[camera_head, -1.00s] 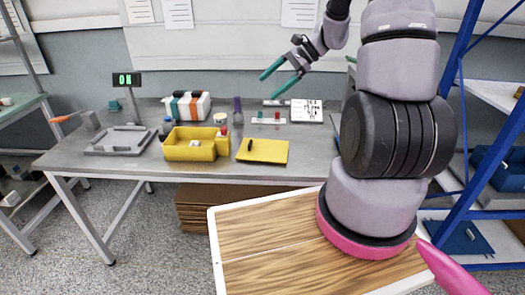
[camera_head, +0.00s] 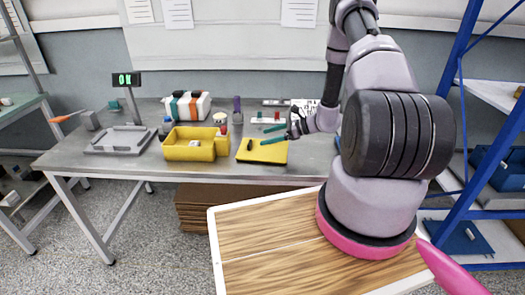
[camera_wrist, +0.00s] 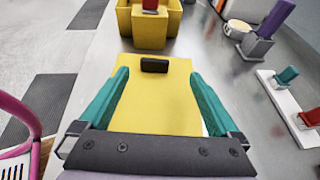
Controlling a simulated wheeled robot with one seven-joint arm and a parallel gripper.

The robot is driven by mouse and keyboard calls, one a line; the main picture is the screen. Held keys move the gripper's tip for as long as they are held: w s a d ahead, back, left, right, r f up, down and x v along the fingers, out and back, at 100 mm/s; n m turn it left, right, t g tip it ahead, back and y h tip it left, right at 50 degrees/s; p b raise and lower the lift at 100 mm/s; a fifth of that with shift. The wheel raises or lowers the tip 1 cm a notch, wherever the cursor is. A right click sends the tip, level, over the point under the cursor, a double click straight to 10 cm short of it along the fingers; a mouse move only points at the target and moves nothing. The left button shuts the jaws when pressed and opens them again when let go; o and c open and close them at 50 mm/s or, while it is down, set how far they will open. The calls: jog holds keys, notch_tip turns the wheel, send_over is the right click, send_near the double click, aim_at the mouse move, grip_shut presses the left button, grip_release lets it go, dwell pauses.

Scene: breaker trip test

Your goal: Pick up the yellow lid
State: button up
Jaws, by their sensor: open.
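The yellow lid (camera_head: 262,155) lies flat on the grey table, just right of the yellow bin (camera_head: 190,145). It has a small black handle (camera_wrist: 154,65) on top, towards its far end in the wrist view. My gripper (camera_head: 268,134) is at the lid's right side, with its two teal fingers pointing left over the lid. In the wrist view, the open fingers (camera_wrist: 156,76) straddle the lid (camera_wrist: 152,105) on either side, with the handle ahead between the fingertips. Nothing is held. How far the fingers are above the lid is hard to tell.
A red block (camera_wrist: 150,6) shows at the yellow bin. A purple-handled item (camera_wrist: 268,28) and a white strip with teal and red pieces (camera_wrist: 290,100) stand right in the wrist view. A grey tray (camera_head: 122,140) and a green-lit display (camera_head: 126,80) are at the left.

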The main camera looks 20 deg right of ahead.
aim_at(251, 143)
jog(key=x, duration=0.4)
jog(key=s+x, duration=0.1)
jog(key=shift+w+a+f, duration=0.2)
jog(key=shift+a+f, duration=0.2)
jog(key=shift+f, duration=0.15)
jog(key=c, duration=1.5)
